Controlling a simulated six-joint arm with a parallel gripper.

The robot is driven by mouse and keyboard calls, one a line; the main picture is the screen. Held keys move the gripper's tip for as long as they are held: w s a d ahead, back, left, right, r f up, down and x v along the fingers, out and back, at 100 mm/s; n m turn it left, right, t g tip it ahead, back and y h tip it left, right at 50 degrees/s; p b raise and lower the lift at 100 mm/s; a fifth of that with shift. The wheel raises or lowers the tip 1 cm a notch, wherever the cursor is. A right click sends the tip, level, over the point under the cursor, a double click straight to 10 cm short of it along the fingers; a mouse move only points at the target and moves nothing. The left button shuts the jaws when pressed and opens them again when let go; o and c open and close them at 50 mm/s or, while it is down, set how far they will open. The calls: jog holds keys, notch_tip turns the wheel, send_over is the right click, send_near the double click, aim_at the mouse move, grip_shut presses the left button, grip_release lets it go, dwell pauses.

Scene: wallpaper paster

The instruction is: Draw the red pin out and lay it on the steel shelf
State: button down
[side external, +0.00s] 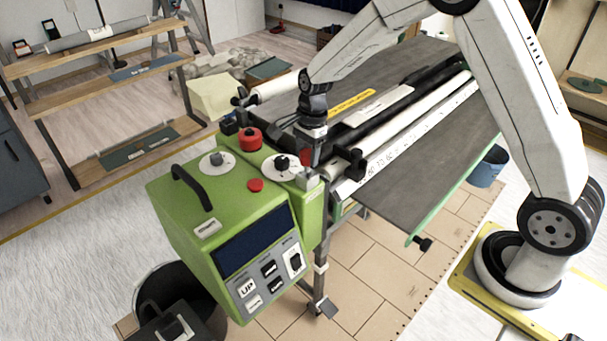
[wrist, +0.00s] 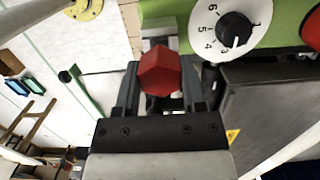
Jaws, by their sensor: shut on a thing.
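The red pin shows in the wrist view as a faceted red head (wrist: 160,73) between my two dark fingers. My gripper (side external: 314,163) is shut on it, pointing down at the right end of the green machine (side external: 225,225). A pale grey metal piece (wrist: 158,30) lies just beyond the pin head in the wrist view. A small grey metal block (side external: 308,180) is below my gripper in the side view; I cannot tell whether either is the steel shelf. The pin's shank is hidden, so I cannot tell whether it is still in a hole.
A white numbered dial with a black knob (wrist: 236,28) is close to the right of the pin. A red knob (side external: 250,139) and red button (side external: 255,185) sit on the machine. Rollers and a long grey table (side external: 425,130) lie behind. A wooden rack (side external: 105,90) stands at left.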

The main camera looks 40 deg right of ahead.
aim_at(306, 154)
jog(key=shift+r, duration=0.75)
jog(key=shift+r, duration=1.9)
jog(key=s+n, duration=0.1)
jog(key=n, duration=0.1)
jog(key=f+n, duration=0.1)
jog(key=n, duration=0.1)
jog(key=shift+s+a, duration=0.15)
jog(key=shift+s, duration=0.2)
jog(key=s+f+n+g+h, duration=0.1)
jog(key=s+n, duration=0.5)
jog(key=n, duration=0.8)
jog(key=shift+s+a+f, duration=0.15)
jog(key=shift+a+f, duration=0.1)
jog(key=shift+f, duration=0.65)
